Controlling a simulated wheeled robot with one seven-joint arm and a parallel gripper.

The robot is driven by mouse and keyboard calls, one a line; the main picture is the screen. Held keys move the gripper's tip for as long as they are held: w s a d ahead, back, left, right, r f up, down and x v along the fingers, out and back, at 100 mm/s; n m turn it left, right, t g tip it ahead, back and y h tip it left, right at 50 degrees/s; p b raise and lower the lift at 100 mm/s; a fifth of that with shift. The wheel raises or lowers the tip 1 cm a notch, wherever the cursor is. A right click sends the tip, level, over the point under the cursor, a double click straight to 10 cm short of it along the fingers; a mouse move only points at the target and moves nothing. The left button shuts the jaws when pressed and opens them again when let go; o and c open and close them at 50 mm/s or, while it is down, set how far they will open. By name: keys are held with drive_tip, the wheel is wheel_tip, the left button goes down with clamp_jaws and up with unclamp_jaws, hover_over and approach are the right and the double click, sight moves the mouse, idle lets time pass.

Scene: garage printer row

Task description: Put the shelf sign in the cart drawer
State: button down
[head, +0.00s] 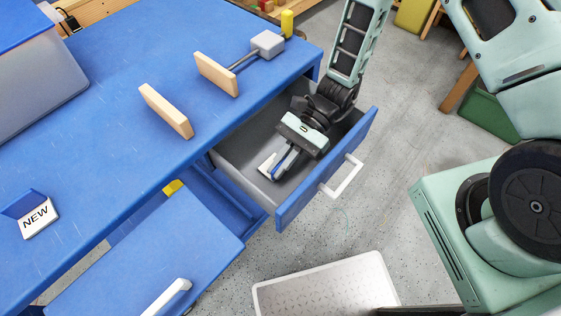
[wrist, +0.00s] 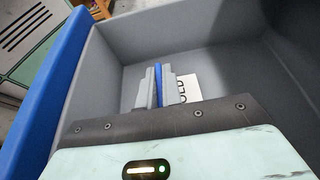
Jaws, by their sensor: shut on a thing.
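My gripper (head: 280,168) reaches down into the open cart drawer (head: 318,188), which has a blue front and grey inside. It is shut on a shelf sign with a blue back and a white face (head: 267,162). In the wrist view the fingers (wrist: 158,82) pinch the blue part. A similar sign reading "NEW" (head: 38,218) stands on the blue cart top.
The blue cart top (head: 110,110) carries two wooden blocks (head: 166,110) (head: 217,73), a grey block with a rod (head: 267,44) and a grey bin (head: 35,80). A lower blue drawer (head: 150,255) also stands out. A pale metal plate (head: 325,285) is on the floor.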

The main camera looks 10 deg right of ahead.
drive_tip(key=shift+f, duration=0.2)
drive_tip(key=c, duration=1.6)
unclamp_jaws()
drive_tip(key=shift+r, duration=0.1)
